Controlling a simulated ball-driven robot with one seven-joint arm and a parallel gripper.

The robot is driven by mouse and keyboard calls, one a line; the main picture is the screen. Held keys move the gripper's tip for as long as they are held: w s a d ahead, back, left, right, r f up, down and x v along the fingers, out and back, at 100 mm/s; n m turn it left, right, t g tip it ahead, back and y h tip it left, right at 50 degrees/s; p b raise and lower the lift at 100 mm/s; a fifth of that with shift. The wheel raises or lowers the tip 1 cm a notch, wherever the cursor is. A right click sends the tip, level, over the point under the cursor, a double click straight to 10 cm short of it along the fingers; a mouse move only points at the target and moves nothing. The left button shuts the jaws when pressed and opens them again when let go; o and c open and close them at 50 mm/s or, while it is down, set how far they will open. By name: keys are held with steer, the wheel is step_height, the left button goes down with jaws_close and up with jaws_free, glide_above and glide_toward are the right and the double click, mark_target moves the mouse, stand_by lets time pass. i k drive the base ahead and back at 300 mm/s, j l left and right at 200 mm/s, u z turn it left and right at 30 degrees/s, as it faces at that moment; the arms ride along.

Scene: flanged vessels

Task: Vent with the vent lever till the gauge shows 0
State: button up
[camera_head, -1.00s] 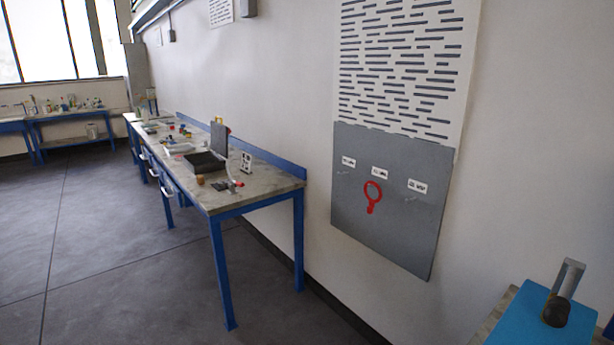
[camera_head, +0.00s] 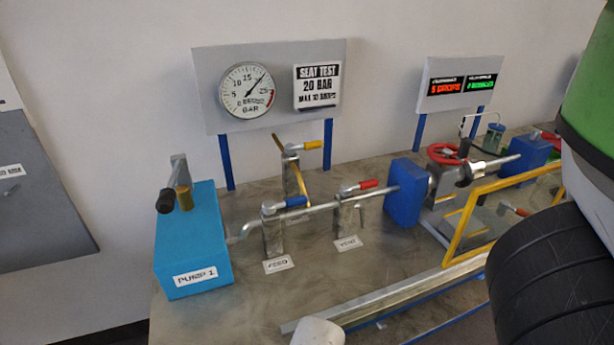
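The vent lever (camera_head: 360,186) has a red handle and sits on a valve on the pipe, behind the label "VENT" (camera_head: 348,243). It lies roughly along the pipe and points right. The round gauge (camera_head: 247,91) is on a grey panel at upper left. Its needle points up and right, near 20, with the red band further clockwise. My gripper is not in view. Large green, white and black parts of mine fill the right edge, and a pale rounded part shows at the bottom.
A blue-handled feed lever (camera_head: 285,204) stands left of the vent lever, and a yellow-handled lever (camera_head: 305,146) behind. The blue pump (camera_head: 195,240) is at left. A yellow-framed clear screen (camera_head: 500,218) stands at right. The front bench surface (camera_head: 305,290) is mostly clear.

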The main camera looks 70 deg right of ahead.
mark_target(362, 186)
steer(key=k+z, duration=0.25)
steer(key=k+l+z, duration=0.25)
steer(key=j+z, duration=0.65)
steer(key=z, duration=0.2)
steer(key=k+j+z, duration=0.1)
steer(key=j+z, duration=0.3)
steer(key=i, duration=0.45)
steer(key=j, duration=0.1)
